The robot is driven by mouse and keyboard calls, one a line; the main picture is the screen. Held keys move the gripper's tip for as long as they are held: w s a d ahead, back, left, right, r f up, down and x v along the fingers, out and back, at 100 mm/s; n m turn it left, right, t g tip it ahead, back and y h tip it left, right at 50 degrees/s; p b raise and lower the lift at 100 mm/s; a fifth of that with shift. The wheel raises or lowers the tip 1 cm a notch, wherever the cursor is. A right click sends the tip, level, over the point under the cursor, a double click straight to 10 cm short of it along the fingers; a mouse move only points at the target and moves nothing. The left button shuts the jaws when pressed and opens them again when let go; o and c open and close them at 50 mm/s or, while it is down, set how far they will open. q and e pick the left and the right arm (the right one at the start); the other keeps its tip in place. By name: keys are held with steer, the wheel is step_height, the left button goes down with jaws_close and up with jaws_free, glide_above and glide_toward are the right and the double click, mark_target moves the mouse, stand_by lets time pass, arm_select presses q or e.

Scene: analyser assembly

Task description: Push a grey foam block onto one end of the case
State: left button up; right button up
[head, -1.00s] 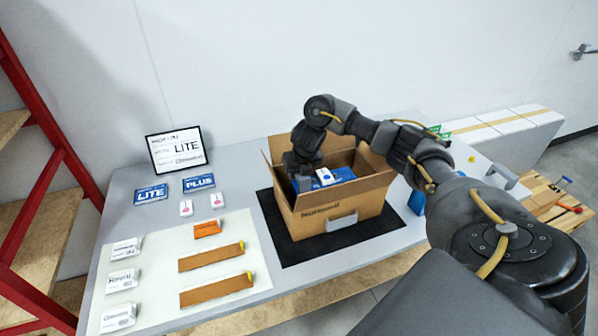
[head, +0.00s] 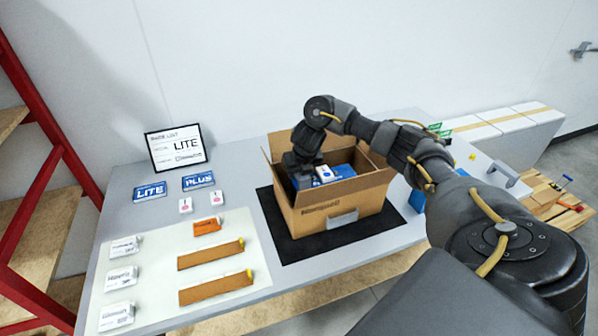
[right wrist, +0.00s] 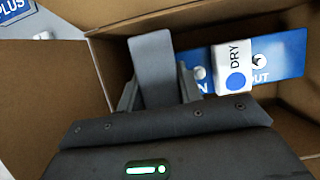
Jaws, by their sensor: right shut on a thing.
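My right gripper (right wrist: 158,92) is shut on a grey foam block (right wrist: 153,60), a flat upright slab between its fingers in the right wrist view. In the head view the gripper (head: 301,180) reaches down into the open cardboard carton (head: 345,207), at its left side. The blue case (right wrist: 281,52) lies inside the carton and also shows in the head view (head: 342,170). The block is at the left end of the case; whether they touch is hidden. A white piece marked DRY (right wrist: 233,67) sits on the case. My left gripper is not in view.
The carton's flaps stand open, on a black mat (head: 385,230). Left of it are a pale mat (head: 225,240) with brown strips and white packets, blue LITE (head: 150,193) and PLUS (head: 198,181) cards, and a sign (head: 176,147). A blue thing (head: 417,200) stands right.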

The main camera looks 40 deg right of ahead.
steer(key=shift+s+f+b, duration=0.1)
steer(key=shift+f+b, duration=0.4)
steer(key=shift+f, duration=0.25)
stand_by(0.7)
steer(key=o, duration=1)
steer(key=shift+a, duration=0.1)
steer(key=shift+o, duration=0.2)
steer(key=shift+r, duration=0.1)
steer(key=shift+d+r+p, duration=0.2)
steer(key=shift+r+p, duration=0.6)
steer(key=shift+p, duration=0.1)
step_height(320, 180, up, 2)
steer(key=shift+a+r+p, duration=0.1)
steer(key=shift+p, duration=0.75)
step_height(320, 180, up, 3)
steer(key=p, duration=0.3)
steer(key=shift+r, duration=0.1)
